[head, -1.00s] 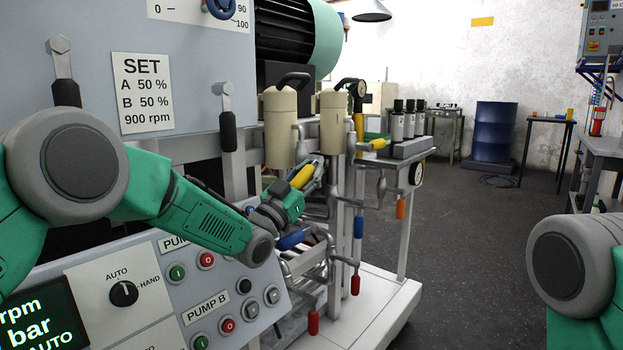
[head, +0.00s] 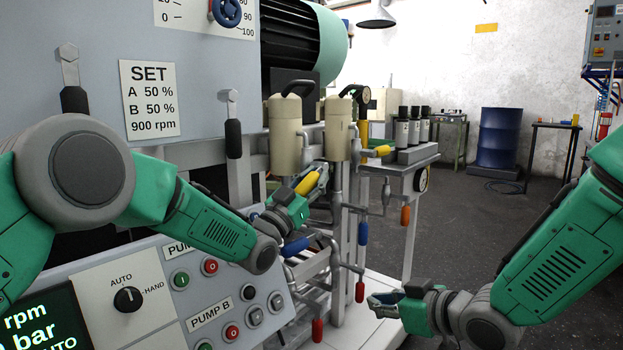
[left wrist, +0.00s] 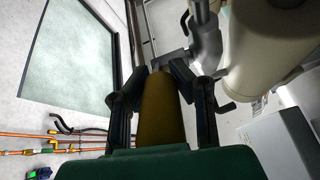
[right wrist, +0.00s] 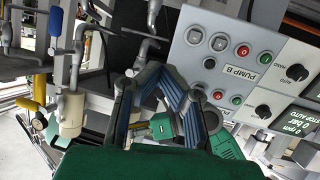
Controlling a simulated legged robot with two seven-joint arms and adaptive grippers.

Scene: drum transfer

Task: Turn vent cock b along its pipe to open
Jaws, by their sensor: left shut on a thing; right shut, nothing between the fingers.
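Two yellow cock handles show in the head view. The nearer yellow handle (head: 307,183) is beside the left cream pot, slanting up to the right. The farther yellow handle (head: 383,151) sits beside the right cream pot, near level. No letter on either handle can be read. My left gripper (head: 318,175) is shut on the nearer yellow handle; in the left wrist view the handle (left wrist: 160,105) lies between the two fingers. My right gripper (head: 376,304) is shut and empty, low in front of the pipe frame, apart from it. Its closed fingers (right wrist: 168,78) show in the right wrist view.
The left cream pot (head: 285,132) and right cream pot (head: 338,128) stand close by. Below are a blue handle (head: 294,248), a second blue handle (head: 363,232), red handles (head: 317,330) and an orange handle (head: 405,215). The pump panel (head: 215,290) is at left. Open floor lies right.

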